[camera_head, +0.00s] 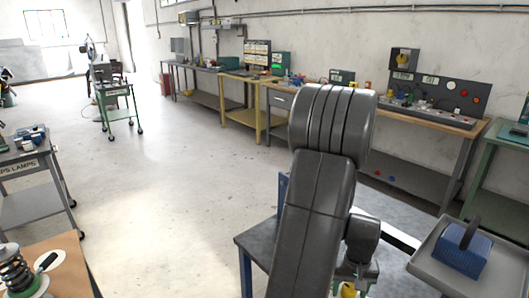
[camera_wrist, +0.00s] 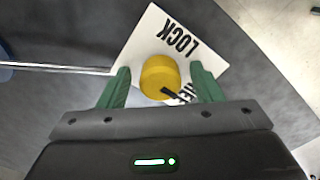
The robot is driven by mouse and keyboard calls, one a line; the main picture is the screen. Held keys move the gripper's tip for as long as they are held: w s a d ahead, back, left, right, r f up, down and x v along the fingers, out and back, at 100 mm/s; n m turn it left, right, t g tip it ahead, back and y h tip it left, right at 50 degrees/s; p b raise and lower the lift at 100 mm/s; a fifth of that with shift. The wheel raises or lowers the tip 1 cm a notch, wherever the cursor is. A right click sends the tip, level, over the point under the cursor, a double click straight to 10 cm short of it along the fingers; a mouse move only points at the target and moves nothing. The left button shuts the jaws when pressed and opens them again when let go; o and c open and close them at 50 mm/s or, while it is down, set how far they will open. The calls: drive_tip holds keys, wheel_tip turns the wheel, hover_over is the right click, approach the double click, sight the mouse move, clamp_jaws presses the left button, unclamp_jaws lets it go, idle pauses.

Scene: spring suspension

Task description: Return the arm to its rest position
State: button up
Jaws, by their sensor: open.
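My dark grey arm rises through the middle of the head view and bends down on its right side. My gripper (camera_wrist: 160,68) shows in the wrist view with its two green fingers spread apart. A round yellow knob (camera_wrist: 160,76) with a dark pointer sits between the fingers, with gaps on both sides. Its height relative to the fingertips is hard to tell. A white plate reading LOCK (camera_wrist: 150,35) lies behind the knob, and other lettering is partly hidden. In the head view a bit of yellow (camera_head: 348,290) shows below the wrist at the bottom edge.
A blue-legged grey table (camera_head: 257,240) stands below my arm. A grey tray (camera_head: 425,262) with a blue block (camera_head: 465,250) is at the right. A spring assembly (camera_head: 17,272) stands at the lower left. Workbenches line the back wall; the floor at left centre is clear.

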drive_tip(key=n+p, duration=0.1)
drive_tip(key=n, duration=0.3)
drive_tip(key=shift+r+n+p, duration=0.1)
drive_tip(key=shift+n+p, duration=0.25)
drive_tip(key=shift+n, duration=0.05)
drive_tip(key=shift+d+n+p, duration=0.1)
drive_tip(key=shift+n+p, duration=0.35)
drive_tip(key=shift+n, duration=0.85)
